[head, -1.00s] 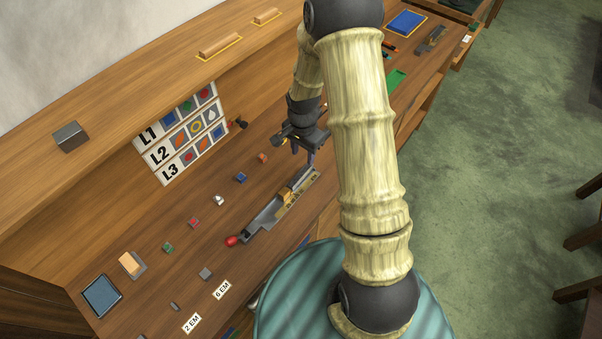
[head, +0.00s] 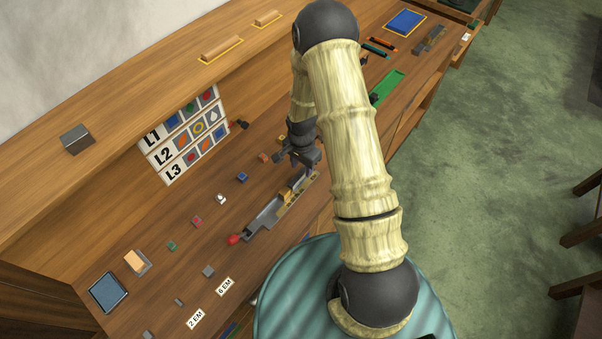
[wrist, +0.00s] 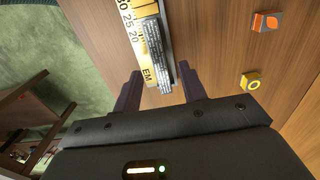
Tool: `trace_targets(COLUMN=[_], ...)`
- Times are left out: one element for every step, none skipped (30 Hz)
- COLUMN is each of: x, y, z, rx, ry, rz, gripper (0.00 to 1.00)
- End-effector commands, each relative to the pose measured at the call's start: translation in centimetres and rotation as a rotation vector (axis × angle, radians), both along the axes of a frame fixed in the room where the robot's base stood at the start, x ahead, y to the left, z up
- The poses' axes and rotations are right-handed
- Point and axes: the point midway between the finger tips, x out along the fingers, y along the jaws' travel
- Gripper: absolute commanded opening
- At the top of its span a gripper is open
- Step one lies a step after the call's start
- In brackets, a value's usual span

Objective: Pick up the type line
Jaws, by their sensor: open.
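A long grey casting tray (head: 262,219) with a red knob (head: 234,239) lies on the bench in the head view. The wrist view shows its yellow EM scale (wrist: 134,32) and, beside it, a narrow grey strip with fine marks, which looks like the type line (wrist: 153,42). My gripper (wrist: 160,88) is open, with the near end of the strip between or just beyond its fingertips. I cannot tell whether it touches. In the head view my gripper (head: 300,163) hangs over the tray's far right end, and the strip there is partly hidden by it.
Small coloured blocks stand in a row left of the tray, including a blue one (head: 242,177). A yellow-marked block (wrist: 252,84) lies right of the gripper in the wrist view. A sign (head: 186,142) stands behind. A green tray (head: 387,88) lies farther right.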

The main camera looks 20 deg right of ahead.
Motion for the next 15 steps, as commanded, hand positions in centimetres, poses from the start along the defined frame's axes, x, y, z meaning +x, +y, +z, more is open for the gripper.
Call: trace_targets(x=[-0.2, -0.2, -0.3, -0.3, -0.2, -0.2, -0.2, -0.2, -0.2, -0.2, -0.2, -0.2, -0.2, -0.1, -0.1], y=[0.1, 0.2, 0.3, 0.2, 0.2, 0.2, 0.3, 0.3, 0.3, 0.3, 0.3, 0.3, 0.3, 0.3, 0.3], z=[-0.2, -0.5, -0.9, -1.3, -1.6, -2.0, -2.3, -2.5, -2.8, -3.0, -3.1, -3.2, -3.2, -3.2, -3.2], rx=[0.0, 0.0, 0.0, 0.0, 0.0, 0.0, 0.0, 0.0, 0.0, 0.0, 0.001, 0.001, 0.001, 0.001, 0.0], ry=[0.003, 0.004, 0.004, 0.002, 0.001, 0.002, 0.002, 0.001, 0.0, 0.0, -0.001, -0.001, -0.001, -0.001, -0.001], rz=[0.0, -0.001, 0.0, 0.0, 0.001, 0.0, 0.0, -0.001, -0.001, -0.001, -0.001, 0.0, 0.0, 0.0, 0.0], gripper=[0.42, 0.42, 0.42, 0.42, 0.42, 0.42, 0.42, 0.42, 0.42, 0.42, 0.42, 0.42, 0.42, 0.42, 0.42])
